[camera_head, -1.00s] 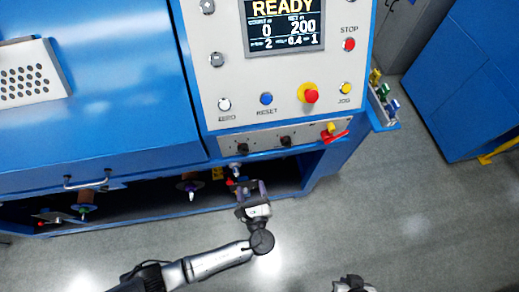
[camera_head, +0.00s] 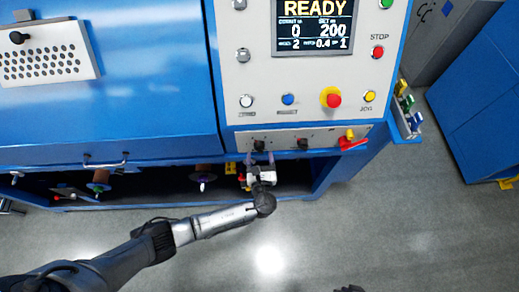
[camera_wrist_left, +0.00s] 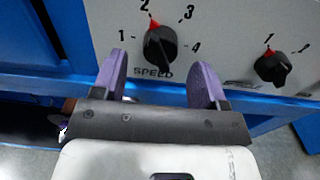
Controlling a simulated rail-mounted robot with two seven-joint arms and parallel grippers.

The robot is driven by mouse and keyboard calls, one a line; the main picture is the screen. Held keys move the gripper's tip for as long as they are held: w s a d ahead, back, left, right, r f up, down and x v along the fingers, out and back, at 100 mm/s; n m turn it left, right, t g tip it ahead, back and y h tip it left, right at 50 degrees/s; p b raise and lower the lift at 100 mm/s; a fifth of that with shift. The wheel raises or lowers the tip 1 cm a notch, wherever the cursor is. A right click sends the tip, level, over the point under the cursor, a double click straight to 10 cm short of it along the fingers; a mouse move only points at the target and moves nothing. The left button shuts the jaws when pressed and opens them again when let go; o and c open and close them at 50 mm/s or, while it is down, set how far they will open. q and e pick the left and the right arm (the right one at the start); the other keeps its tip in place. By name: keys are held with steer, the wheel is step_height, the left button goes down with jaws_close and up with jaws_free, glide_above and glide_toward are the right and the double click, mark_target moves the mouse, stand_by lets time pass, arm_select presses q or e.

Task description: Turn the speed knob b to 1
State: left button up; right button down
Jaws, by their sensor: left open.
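The speed knob (camera_wrist_left: 160,48) is black with a red pointer, on a pale panel in the left wrist view. Its pointer stands at or very near 2 on a scale marked 1 to 4, with SPEED printed below. It also shows as the left black knob (camera_head: 259,146) in the head view. My left gripper (camera_head: 260,158) has purple fingers. In the left wrist view the gripper (camera_wrist_left: 160,65) is open, its fingers apart to the left and right of the knob's lower part. I see no contact with the knob. The right gripper's fingers are not visible.
A second black knob (camera_wrist_left: 272,66) with a red pointer near 1 sits to the right. A red-handled switch (camera_head: 352,142) is farther right in the head view. The screen (camera_head: 314,27) reads READY. A red button (camera_head: 333,99) is above the knobs. The open bay lies below.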

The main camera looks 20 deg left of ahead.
mark_target(259, 150)
arm_select(q)
steer(key=shift+x, duration=1.5)
steer(key=c, duration=0.9)
